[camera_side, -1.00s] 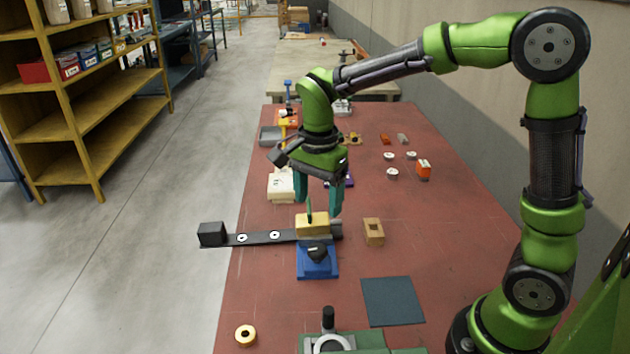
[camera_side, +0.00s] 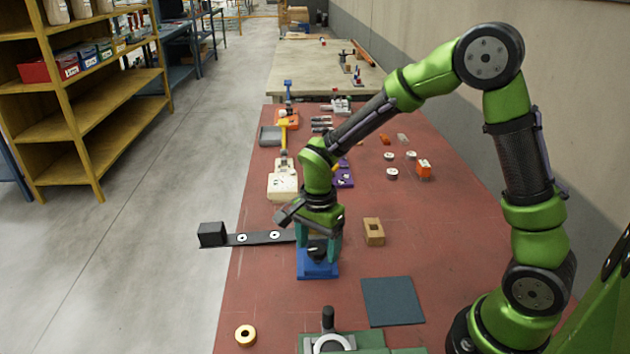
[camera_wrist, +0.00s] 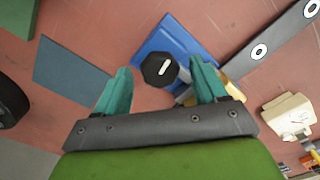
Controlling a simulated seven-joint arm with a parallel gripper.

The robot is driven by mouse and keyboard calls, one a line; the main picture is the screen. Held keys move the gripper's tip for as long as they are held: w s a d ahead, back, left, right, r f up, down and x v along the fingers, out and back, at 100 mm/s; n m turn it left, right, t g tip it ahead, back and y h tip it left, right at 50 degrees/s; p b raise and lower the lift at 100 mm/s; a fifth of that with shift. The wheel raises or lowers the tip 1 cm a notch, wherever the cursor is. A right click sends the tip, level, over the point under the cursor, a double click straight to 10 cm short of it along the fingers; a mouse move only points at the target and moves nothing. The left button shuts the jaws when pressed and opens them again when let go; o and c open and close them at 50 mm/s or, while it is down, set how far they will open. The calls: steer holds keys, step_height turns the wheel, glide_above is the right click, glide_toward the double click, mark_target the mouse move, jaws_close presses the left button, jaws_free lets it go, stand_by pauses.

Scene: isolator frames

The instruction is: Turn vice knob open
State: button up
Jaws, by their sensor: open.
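The vice has a blue base (camera_side: 318,272) on the red table, with a black knob (camera_side: 317,253) at its near side. In the wrist view the knob (camera_wrist: 159,70) is a dark faceted cap with a white mark, lying between and just beyond the fingertips. My gripper (camera_side: 320,254) is low over the vice, its teal fingers to either side of the knob. In the wrist view my gripper (camera_wrist: 160,82) is open, with a visible gap beside the left finger. The right finger is close to the knob; contact cannot be told. The brass-coloured block (camera_wrist: 236,88) on the vice is mostly hidden by my gripper.
A black bar (camera_side: 262,237) with a block at its end extends left from the vice. A wooden block with a hole (camera_side: 374,231) stands to the right. A dark flat plate (camera_side: 392,301) lies nearer. A brass ring (camera_side: 246,335) sits at front left.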

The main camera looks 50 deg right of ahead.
steer(key=c, duration=1.1)
steer(key=shift+o, duration=0.2)
